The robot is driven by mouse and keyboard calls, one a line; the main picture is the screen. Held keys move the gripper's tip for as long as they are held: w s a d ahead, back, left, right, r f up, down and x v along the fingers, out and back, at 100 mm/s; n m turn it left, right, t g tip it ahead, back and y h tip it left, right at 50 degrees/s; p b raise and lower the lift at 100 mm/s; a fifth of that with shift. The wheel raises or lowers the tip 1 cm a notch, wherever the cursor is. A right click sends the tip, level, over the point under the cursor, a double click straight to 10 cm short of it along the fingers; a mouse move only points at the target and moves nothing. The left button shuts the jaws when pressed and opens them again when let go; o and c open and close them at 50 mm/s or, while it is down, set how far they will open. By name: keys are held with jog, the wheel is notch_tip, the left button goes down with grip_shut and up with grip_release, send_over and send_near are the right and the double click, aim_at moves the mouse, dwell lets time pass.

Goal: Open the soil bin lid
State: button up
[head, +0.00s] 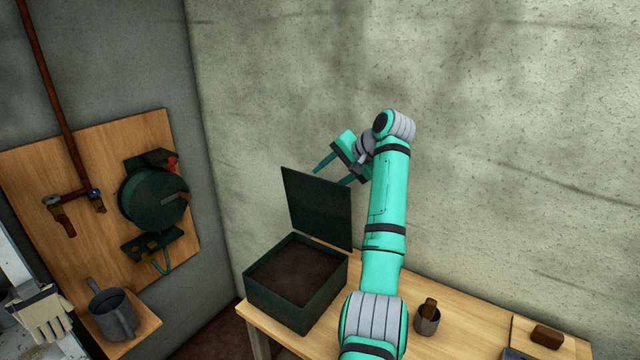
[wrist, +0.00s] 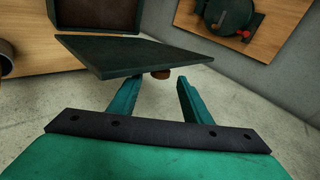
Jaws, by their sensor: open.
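The soil bin (head: 291,312) is a dark green box on the wooden table, with brown soil (head: 296,272) inside. Its lid (head: 318,210) stands raised, roughly upright at the bin's back edge. My gripper (head: 334,174) is open and empty, just above and to the right of the lid's top edge. In the wrist view the lid (wrist: 130,53) spans the upper middle, just past my open fingers (wrist: 158,86). A small brown knob (wrist: 161,74) shows at the lid's edge between the fingertips. I cannot tell whether a finger touches the lid.
The table (head: 455,335) holds a metal cup (head: 428,319) with a wooden-handled thing in it and a brown block (head: 547,336) at right. A hose reel (head: 155,197) hangs on a board at left, above a watering can (head: 113,312). The wall (head: 270,90) is close behind.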

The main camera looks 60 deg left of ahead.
jog(key=shift+v, duration=1.3)
